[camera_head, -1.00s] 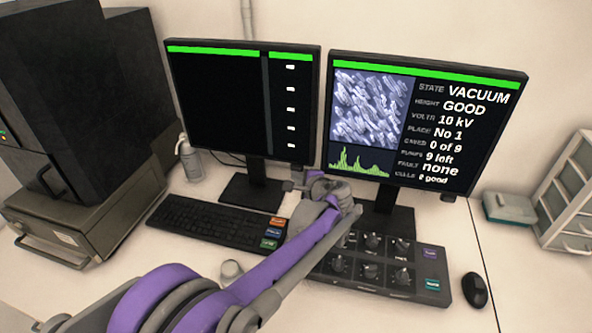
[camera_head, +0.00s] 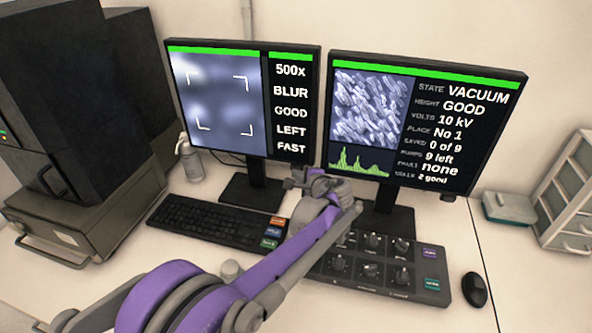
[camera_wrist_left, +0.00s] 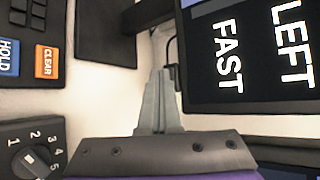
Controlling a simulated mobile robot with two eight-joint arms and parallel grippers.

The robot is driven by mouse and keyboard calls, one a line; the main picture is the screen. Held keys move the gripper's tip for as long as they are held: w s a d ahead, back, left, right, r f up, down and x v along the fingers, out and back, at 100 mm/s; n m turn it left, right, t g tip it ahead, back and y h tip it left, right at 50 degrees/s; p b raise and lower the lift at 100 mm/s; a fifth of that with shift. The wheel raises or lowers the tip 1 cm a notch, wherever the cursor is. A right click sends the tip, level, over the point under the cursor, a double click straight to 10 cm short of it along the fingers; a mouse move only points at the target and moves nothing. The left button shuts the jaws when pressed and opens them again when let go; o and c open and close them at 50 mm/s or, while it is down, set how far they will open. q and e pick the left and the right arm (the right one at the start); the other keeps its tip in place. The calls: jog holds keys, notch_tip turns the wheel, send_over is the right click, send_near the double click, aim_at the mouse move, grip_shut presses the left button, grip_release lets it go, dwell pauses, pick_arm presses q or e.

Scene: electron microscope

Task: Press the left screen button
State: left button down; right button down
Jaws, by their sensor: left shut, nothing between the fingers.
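The left screen (camera_head: 214,102) is lit. It shows a blurry grey image with corner marks and the words 500x, BLUR, GOOD, LEFT and FAST. Part of it also fills the upper right of the left wrist view (camera_wrist_left: 250,55). My left gripper (camera_head: 290,184) is just below that corner. In the left wrist view its fingers (camera_wrist_left: 159,82) are together and empty, beside the screen's edge. I cannot tell whether they touch anything. My right gripper is not in view.
The right screen (camera_head: 375,108) is lit, with a small knob (camera_head: 449,197) under its lower right corner. A mouse (camera_head: 474,290) is at the right. A bottle (camera_head: 190,161) stands left of the left screen.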

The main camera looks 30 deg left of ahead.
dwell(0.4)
pick_arm(q)
jog(key=shift+s+d, duration=0.2)
jog(key=shift+s, duration=0.55)
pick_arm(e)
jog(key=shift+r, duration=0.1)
pick_arm(q)
jog(key=shift+s+d+p, duration=0.1)
jog(key=shift+s+d, duration=0.1)
jog(key=shift+s, duration=0.6)
jog(key=shift+s+d+p, duration=0.15)
jog(key=shift+s+d, duration=0.05)
jog(key=shift+s, duration=0.6)
jog(key=shift+s+d+p, duration=0.1)
jog(key=shift+s+d, duration=0.1)
jog(key=shift+s, duration=0.6)
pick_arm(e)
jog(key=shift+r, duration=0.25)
